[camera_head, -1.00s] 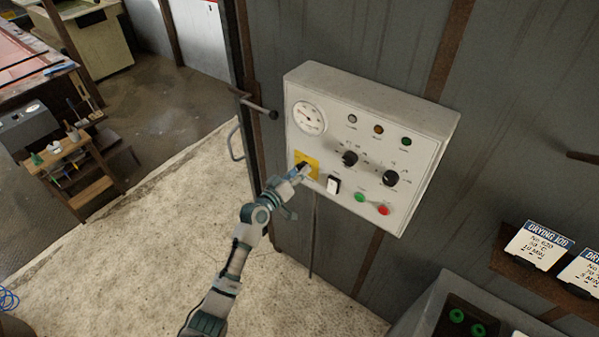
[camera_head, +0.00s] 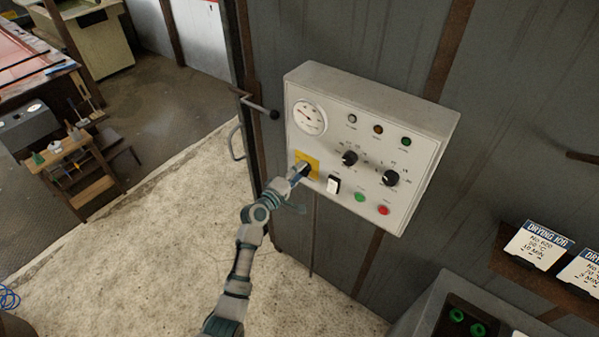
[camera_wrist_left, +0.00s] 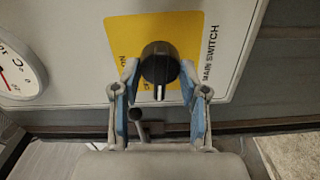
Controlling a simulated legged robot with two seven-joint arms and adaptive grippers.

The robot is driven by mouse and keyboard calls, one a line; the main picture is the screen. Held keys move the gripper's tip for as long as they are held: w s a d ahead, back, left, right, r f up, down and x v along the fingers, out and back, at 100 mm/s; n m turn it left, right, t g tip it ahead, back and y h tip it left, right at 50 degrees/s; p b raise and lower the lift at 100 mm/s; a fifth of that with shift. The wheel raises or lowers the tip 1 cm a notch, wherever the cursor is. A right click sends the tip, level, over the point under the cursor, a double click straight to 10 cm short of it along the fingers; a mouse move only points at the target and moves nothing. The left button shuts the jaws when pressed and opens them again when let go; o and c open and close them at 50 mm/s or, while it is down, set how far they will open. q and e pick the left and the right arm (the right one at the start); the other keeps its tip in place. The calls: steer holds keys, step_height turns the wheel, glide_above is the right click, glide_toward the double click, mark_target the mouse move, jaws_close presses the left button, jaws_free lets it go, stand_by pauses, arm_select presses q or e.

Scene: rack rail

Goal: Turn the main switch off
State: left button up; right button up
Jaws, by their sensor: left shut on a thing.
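The main switch is a black rotary knob (camera_wrist_left: 160,64) on a yellow plate (camera_wrist_left: 197,28) lettered "MAIN SWITCH" and "ON". The yellow plate (camera_head: 313,166) also shows at the lower left of the grey control panel (camera_head: 425,130) in the head view. My left gripper (camera_wrist_left: 159,80) is shut on the knob, with one blue-padded finger on each side of it. In the head view my left gripper (camera_head: 299,171) reaches the panel and hides most of the knob. The knob's white mark points toward the gripper in the wrist view. My right gripper is not in view.
A door handle (camera_head: 262,108) sticks out left of the panel.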

arm_select(q)
steer(key=shift+f+n, duration=0.1)
steer(key=shift+n, duration=0.5)
steer(key=shift+a+f, duration=0.1)
steer(key=o, duration=1.1)
steer(key=shift+w, duration=0.1)
steer(key=shift+a, duration=0.1)
steer(key=v, duration=1.2)
steer(key=shift+w, duration=0.1)
